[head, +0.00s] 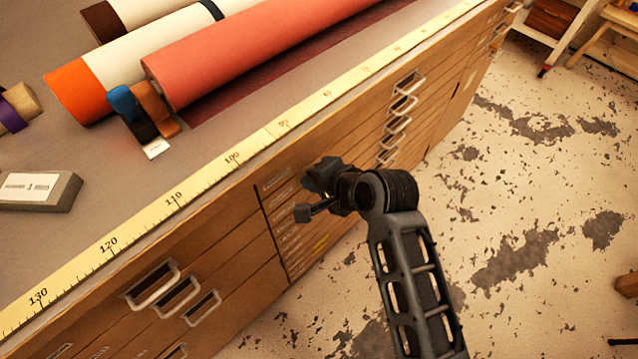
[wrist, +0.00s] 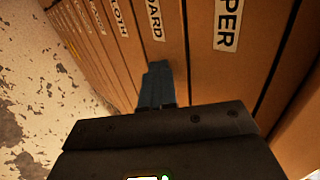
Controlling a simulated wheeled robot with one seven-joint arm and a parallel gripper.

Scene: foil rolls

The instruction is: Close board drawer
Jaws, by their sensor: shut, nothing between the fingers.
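The board drawer (wrist: 150,45) is a brown wooden front with a white label ending in "OARD" in the wrist view. It lies between the paper drawer (wrist: 205,70), whose label ends in "PER", and the cloth drawer (wrist: 122,50). My gripper (wrist: 156,80) is shut and empty, with its fingertips at the board drawer front; I cannot tell whether they touch it. In the head view my gripper (head: 303,212) is in front of the labelled drawer column and hides part of it. The drawer fronts look about flush; a small gap cannot be ruled out.
The long wooden cabinet (head: 225,262) has more drawers with metal handles on both sides. A yellow ruler (head: 205,182) runs along its top edge. Rolls, including a red one (head: 240,55), and a grey block (head: 40,190) lie on top. The worn floor (head: 520,200) is open at right.

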